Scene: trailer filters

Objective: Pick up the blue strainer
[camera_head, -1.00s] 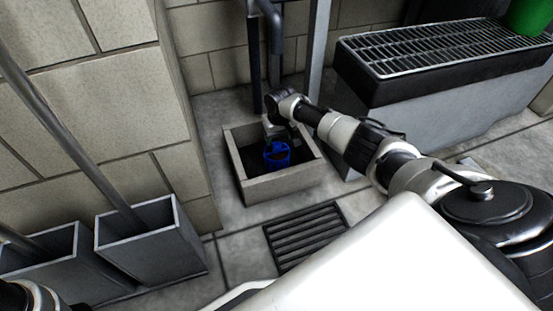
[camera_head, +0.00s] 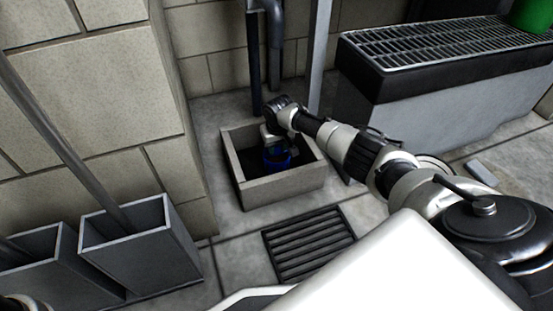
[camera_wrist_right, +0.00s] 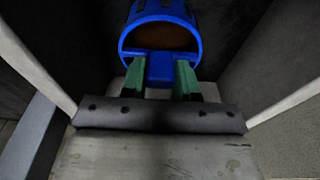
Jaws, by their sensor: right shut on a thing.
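The blue strainer (camera_head: 277,158) is inside the square stone basin (camera_head: 284,190) on the floor. My right gripper (camera_head: 272,146) reaches down into the basin from above. In the right wrist view, the strainer (camera_wrist_right: 160,22) shows as a blue ring with a brown inside. The green fingers of my right gripper (camera_wrist_right: 160,78) are shut on a blue tab at its near side. The strainer's underside is hidden. Only a bit of my left arm shows at the lower left corner of the head view, and its gripper is out of sight.
A floor grate (camera_head: 308,243) lies in front of the basin. Grey bins (camera_head: 145,255) with poles stand at the left. A grated trough (camera_head: 430,85) with a green container (camera_head: 530,15) is at the right. Pipes (camera_head: 264,60) rise behind the basin.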

